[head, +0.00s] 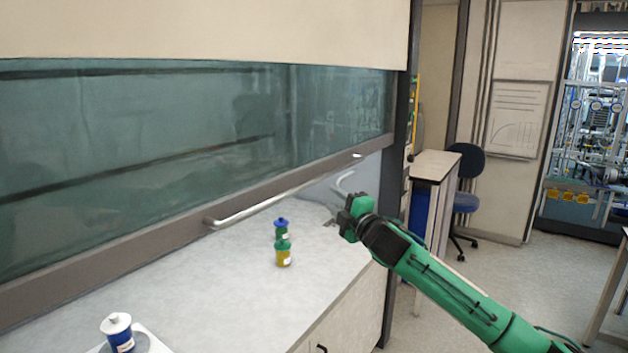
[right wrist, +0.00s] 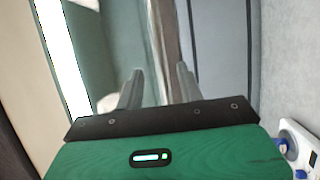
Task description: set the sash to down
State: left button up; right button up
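The sash (head: 190,130) is a greenish glass pane with a brown bottom rail (head: 130,245). Its lower edge stands above the worktop, leaving an open gap. A pale bar handle (head: 280,197) runs along the rail. My right gripper (head: 343,214) is in front of the hood's right part, below and right of the handle's far end, and looks apart from it. In the right wrist view its two fingers (right wrist: 159,88) are spread, with nothing clearly held between them. My left gripper is not in view.
On the worktop (head: 210,275) stand a bottle with green and yellow parts (head: 283,252) and a blue-and-white container (head: 118,333) on a pale device. A dark post (head: 400,180) bounds the hood at right. A desk and a blue chair (head: 467,185) stand beyond.

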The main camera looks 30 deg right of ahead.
aim_at(315, 183)
jog(key=w+p, duration=0.1)
jog(key=w, duration=0.2)
jog(key=w+r+p, duration=0.1)
jog(key=w, duration=0.2)
jog(key=w+r+p, duration=0.1)
jog(key=w+p, duration=0.1)
jog(key=shift+w+d, duration=0.1)
jog(key=shift+w, duration=1.15)
jog(key=shift+c, duration=0.5)
grip_shut()
